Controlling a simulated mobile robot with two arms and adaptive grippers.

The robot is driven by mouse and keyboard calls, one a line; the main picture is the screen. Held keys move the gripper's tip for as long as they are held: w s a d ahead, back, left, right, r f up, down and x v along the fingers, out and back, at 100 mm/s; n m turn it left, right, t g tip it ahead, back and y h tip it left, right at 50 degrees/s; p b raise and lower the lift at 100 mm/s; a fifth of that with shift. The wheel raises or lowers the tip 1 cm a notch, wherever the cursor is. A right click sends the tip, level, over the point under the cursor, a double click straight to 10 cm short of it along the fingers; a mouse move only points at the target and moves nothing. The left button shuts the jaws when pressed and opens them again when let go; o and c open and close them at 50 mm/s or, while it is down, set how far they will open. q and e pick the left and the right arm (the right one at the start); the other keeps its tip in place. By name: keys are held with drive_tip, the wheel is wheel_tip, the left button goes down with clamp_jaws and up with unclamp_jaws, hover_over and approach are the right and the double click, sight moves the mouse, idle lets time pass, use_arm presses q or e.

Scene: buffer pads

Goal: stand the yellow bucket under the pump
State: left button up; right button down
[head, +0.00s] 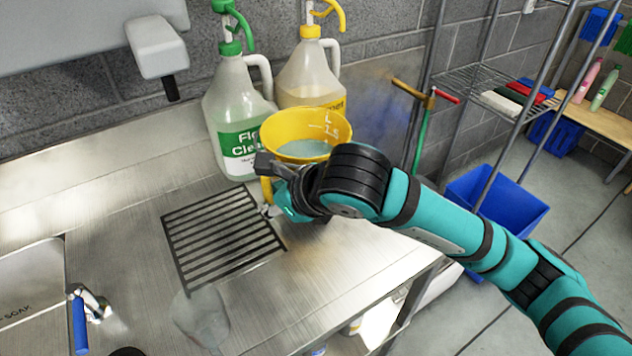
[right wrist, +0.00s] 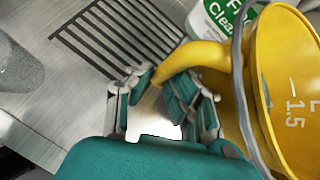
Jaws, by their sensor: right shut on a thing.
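The yellow bucket (head: 290,122) is at the end of my right arm, in front of the two jugs. In the right wrist view the bucket (right wrist: 280,50) is at the right, with scale marks inside. My right gripper (head: 266,190) is shut on its yellow handle, which shows between the fingers (right wrist: 160,90). Pale green-grey shows inside the bucket; I cannot tell whether its base touches the counter. A green pump (head: 232,30) tops the floor-cleaner jug (head: 235,105); a yellow pump (head: 325,14) tops the jug behind (head: 310,70). My left gripper is not in view.
A black drain grate (head: 225,240) lies in the steel counter. A clear cup (head: 200,318) stands near the front. A white dispenser (head: 157,46) hangs on the wall above left. A sink (head: 30,285) is at the left. A wire rack (head: 480,85) and blue bin (head: 500,205) are right.

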drive_tip(key=w+d+p, duration=0.1)
drive_tip(key=w+d, duration=0.1)
drive_tip(key=w, duration=0.2)
drive_tip(key=w+d+p, duration=0.1)
drive_tip(key=w+d, duration=0.2)
drive_tip(key=w, duration=0.1)
drive_tip(key=w+d+f+p, duration=0.1)
drive_tip(key=w+d, duration=0.2)
drive_tip(key=w, duration=0.2)
drive_tip(key=shift+w, duration=0.1)
drive_tip(key=shift+f+p, duration=0.65)
drive_tip(key=shift+f, duration=1.1)
drive_tip(key=shift+f, duration=0.1)
drive_tip(key=c, duration=1.5)
unclamp_jaws()
drive_tip(key=shift+f, duration=0.2)
drive_tip(key=shift+o, duration=1.3)
